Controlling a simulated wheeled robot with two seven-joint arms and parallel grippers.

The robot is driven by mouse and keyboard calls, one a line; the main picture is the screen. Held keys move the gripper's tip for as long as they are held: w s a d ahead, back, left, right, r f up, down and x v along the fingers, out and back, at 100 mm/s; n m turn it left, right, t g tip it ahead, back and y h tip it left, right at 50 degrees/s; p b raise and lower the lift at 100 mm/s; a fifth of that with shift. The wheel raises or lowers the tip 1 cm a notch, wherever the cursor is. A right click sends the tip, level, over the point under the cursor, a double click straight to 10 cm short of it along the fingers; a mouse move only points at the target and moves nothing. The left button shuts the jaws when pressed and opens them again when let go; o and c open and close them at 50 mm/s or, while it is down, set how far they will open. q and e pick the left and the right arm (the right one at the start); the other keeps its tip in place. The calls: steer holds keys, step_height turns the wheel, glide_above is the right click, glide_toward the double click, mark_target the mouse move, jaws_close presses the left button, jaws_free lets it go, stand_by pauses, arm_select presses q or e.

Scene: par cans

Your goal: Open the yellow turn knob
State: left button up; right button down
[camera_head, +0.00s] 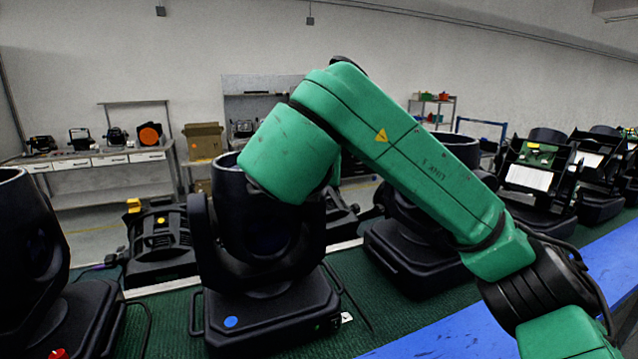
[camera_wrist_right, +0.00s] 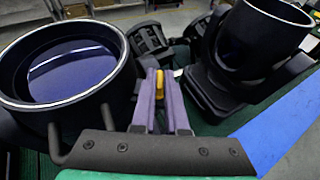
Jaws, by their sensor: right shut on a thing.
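In the right wrist view, a small yellow knob (camera_wrist_right: 160,82) stands upright between the purple fingers of my right gripper (camera_wrist_right: 160,76). The fingers are shut on it near their tips. In the head view my green right arm comes in from the right and bends down over a black par can (camera_head: 265,225). The gripper and the held knob are hidden there behind the arm and the can. Another yellow part (camera_head: 133,205) shows on a low black fixture (camera_head: 160,243) behind and left of the can. My left gripper is not in view.
More black par cans stand left (camera_head: 30,240) and right (camera_head: 415,240) on the green mat (camera_head: 168,320). A blue strip (camera_head: 450,335) runs along the right. In the right wrist view, an open can (camera_wrist_right: 70,65) is close left of my gripper and another (camera_wrist_right: 255,45) is to the right.

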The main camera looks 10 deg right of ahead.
steer(key=shift+a+m+g+h, duration=0.1)
steer(key=shift+m+g+h, duration=0.2)
steer(key=shift+m+h, duration=0.35)
steer(key=c, duration=0.9)
jaws_free()
steer(key=shift+c, duration=0.2)
steer(key=b+v, duration=0.4)
steer(key=v, duration=1)
steer(key=shift+a+b, duration=0.15)
steer(key=shift+b, duration=0.15)
steer(key=shift+r, duration=0.1)
